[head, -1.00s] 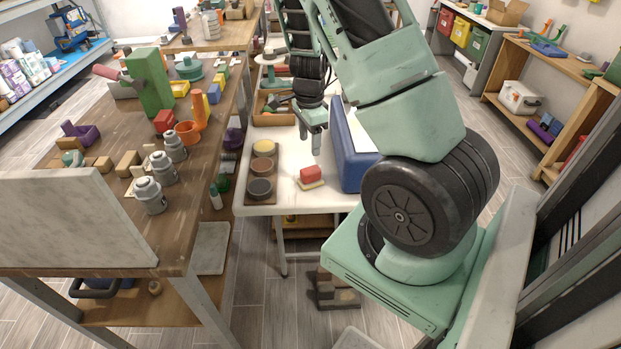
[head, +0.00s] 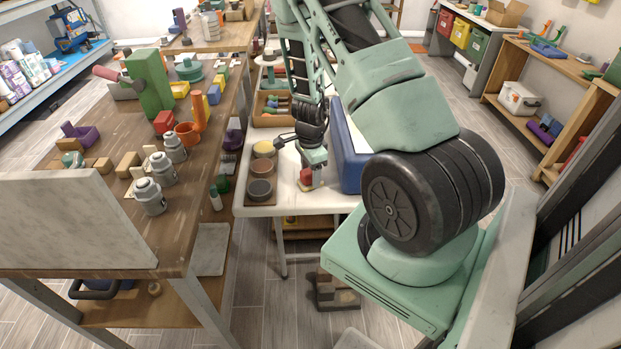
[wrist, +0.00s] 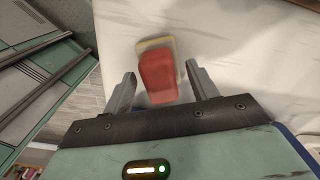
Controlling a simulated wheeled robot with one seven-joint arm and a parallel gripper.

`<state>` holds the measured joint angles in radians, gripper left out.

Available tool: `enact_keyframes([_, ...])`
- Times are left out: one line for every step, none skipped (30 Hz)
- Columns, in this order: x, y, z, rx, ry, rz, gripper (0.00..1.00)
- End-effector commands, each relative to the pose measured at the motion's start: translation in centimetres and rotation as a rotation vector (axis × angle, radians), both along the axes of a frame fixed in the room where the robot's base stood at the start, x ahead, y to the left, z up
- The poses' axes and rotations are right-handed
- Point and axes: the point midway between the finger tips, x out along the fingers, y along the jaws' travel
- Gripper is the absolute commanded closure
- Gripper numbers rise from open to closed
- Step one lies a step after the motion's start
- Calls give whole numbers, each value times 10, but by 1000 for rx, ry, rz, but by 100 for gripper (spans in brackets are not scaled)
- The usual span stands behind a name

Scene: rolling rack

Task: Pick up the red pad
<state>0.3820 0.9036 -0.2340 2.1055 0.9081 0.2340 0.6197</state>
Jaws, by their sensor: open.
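The red pad (wrist: 156,76) lies on a cream pad or block (wrist: 154,43) on the white table, seen in the wrist view between my fingers. In the head view the red pad (head: 305,177) is partly hidden by my gripper (head: 312,172), which is right over it. In the wrist view my gripper (wrist: 158,84) is open, one finger on each side of the red pad. A gap shows at the right finger; the left finger is also apart from the pad. Whether the fingertips are level with the pad cannot be told.
A blue bin (head: 351,172) stands on the white table (head: 285,206) just right of my gripper. A holder with round yellow, brown and dark discs (head: 260,190) is on the left. A wooden workbench (head: 110,210) with several objects stands further left.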

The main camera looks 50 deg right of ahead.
Motion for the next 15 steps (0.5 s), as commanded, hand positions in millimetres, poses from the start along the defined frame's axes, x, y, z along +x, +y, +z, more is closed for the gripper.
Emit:
enact_keyframes([0, 0, 0, 0, 0, 0, 42])
enact_keyframes([0, 0, 0, 0, 0, 0, 42])
enact_keyframes([0, 0, 0, 0, 0, 0, 42])
enact_keyframes([0, 0, 0, 0, 0, 0, 47])
enact_keyframes([0, 0, 0, 0, 0, 0, 56])
enact_keyframes([0, 0, 0, 0, 0, 0, 67])
enact_keyframes([0, 0, 0, 0, 0, 0, 75])
enact_keyframes([0, 0, 1, 0, 0, 0, 84])
enact_keyframes([0, 0, 1, 0, 0, 0, 92])
enact_keyframes([0, 0, 1, 0, 0, 0, 92])
enact_keyframes([0, 0, 1, 0, -1, 0, 92])
enact_keyframes([0, 0, 1, 0, -1, 0, 96])
enact_keyframes([0, 0, 1, 0, -1, 0, 96])
enact_keyframes([0, 0, 1, 0, -1, 0, 96])
enact_keyframes([0, 0, 1, 0, -1, 0, 96])
